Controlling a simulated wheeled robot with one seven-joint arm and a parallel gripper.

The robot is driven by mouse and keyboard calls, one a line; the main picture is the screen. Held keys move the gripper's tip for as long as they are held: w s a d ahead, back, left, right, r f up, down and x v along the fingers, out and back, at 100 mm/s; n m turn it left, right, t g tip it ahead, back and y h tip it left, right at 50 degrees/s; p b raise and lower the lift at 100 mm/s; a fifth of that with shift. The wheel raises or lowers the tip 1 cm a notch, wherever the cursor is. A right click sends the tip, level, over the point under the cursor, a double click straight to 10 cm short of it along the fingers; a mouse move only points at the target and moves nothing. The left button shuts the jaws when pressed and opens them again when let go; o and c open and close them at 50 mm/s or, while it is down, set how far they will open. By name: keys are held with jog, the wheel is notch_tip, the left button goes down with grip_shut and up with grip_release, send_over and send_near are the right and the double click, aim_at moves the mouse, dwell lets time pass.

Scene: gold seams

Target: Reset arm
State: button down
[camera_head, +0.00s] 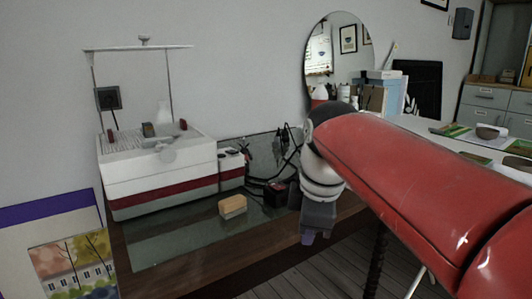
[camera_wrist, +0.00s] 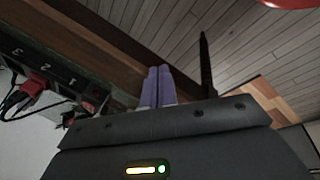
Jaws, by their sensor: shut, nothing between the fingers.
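My red arm reaches in from the right in the head view. My gripper (camera_head: 310,237) hangs pointing down at the front edge of the wooden desk (camera_head: 180,272). In the wrist view its two purple-grey fingers (camera_wrist: 157,86) lie side by side, pressed together, with nothing between them. The gripper holds nothing and appears apart from the objects on the desk. My arm hides part of the desk's right side and the area behind it.
A white and red machine (camera_head: 160,175) stands at the desk's left. A tan block (camera_head: 232,206) lies near the front, and a dark box with cables (camera_head: 275,194) is behind it. A round mirror (camera_head: 340,55) stands at the back. A white table (camera_head: 440,140) is at right.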

jog(key=s+d+f+m+t, duration=0.1)
jog(key=s+d+f+m, duration=0.3)
jog(key=s+f+m, duration=0.2)
jog(key=s+d+f+m+t, duration=0.1)
jog(key=s+d+f+m, duration=0.2)
jog(key=s+f+m, duration=0.4)
jog(key=m, duration=0.3)
jog(key=shift+s+d+t+h, duration=0.3)
jog(key=shift+s+d+h, duration=0.05)
jog(key=shift+d+h, duration=0.05)
